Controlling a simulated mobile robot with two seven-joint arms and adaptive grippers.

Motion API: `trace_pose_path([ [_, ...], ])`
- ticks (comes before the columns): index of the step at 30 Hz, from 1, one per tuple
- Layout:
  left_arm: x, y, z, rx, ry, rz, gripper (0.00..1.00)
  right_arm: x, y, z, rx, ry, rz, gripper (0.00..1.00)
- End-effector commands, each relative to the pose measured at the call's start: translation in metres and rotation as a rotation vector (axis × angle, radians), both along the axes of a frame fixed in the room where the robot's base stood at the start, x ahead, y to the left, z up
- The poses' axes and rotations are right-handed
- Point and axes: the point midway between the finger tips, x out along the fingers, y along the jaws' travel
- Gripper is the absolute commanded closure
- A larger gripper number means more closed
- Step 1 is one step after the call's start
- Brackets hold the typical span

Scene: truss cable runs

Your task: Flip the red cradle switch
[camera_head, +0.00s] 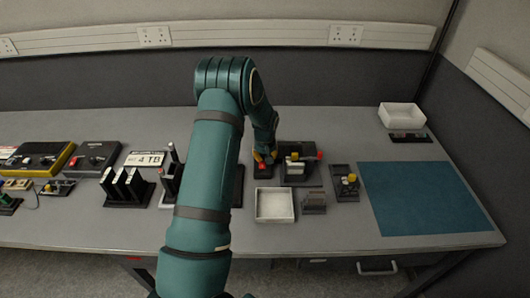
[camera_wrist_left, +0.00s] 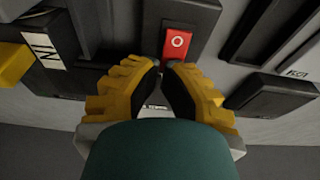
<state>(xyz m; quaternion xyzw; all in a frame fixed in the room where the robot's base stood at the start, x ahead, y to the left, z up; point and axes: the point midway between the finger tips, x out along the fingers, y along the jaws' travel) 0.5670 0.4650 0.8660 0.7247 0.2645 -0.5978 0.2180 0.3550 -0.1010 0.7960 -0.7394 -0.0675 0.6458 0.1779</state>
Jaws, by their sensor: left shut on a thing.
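The red cradle switch (camera_wrist_left: 178,43) is a red rocker with a white ring mark, set in a dark housing; it also shows in the head view (camera_head: 263,166), small and partly covered by my gripper. My left gripper (camera_wrist_left: 163,66) has yellow ribbed fingers with dark pads. Its fingertips are drawn close together at the near end of the red rocker, with the rocker's edge between them. In the head view my left gripper (camera_head: 265,156) points down onto the switch. The far marked end of the rocker is uncovered. My right gripper is in neither view.
A dark fixture with a red-tipped part (camera_head: 299,165) stands close right of the switch. A white tray (camera_head: 274,218) sits in front. A blue mat (camera_head: 420,198) lies at the right. Black upright holders (camera_head: 127,188) stand left of my arm. A white bin (camera_head: 402,113) is at the back right.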

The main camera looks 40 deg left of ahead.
Motion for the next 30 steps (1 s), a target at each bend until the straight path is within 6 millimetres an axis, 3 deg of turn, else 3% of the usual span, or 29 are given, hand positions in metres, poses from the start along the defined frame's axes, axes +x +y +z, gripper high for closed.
trace_pose_path([
  [18,0.0029,0.0037,-0.0110,-0.065,0.080,0.004,1.00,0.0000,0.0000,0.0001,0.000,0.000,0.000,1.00],
  [30,-0.0005,-0.0003,-0.0072,-0.061,0.075,0.000,1.00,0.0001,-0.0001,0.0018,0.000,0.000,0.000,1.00],
])
